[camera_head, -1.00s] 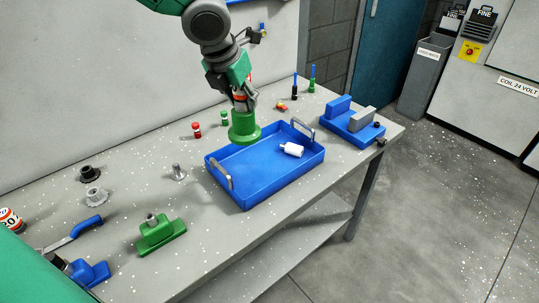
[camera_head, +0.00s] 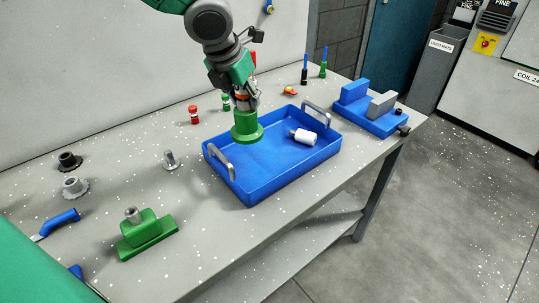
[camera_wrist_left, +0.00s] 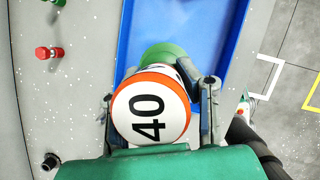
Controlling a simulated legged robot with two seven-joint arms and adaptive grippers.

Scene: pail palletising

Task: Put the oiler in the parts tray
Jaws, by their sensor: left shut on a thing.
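My left gripper (camera_head: 243,101) is shut on a green, wide-based thing (camera_head: 246,128), which seems to be the oiler. In the left wrist view its end facing the camera is a white disc with an orange rim, marked 40 (camera_wrist_left: 150,108). It hangs upright, base down, by the back left part of the blue parts tray (camera_head: 252,197). It covers part of the tray's back rim, and its exact height above the tray is hard to tell. My right gripper is not in view.
The tray has grey handles at left (camera_head: 221,163) and right (camera_head: 318,114). A blue block fixture (camera_head: 372,116) stands to its right. A green fixture (camera_head: 148,240), a grey peg (camera_head: 170,160) and a red piece (camera_head: 194,115) stand to its left. Most of the tray floor is free.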

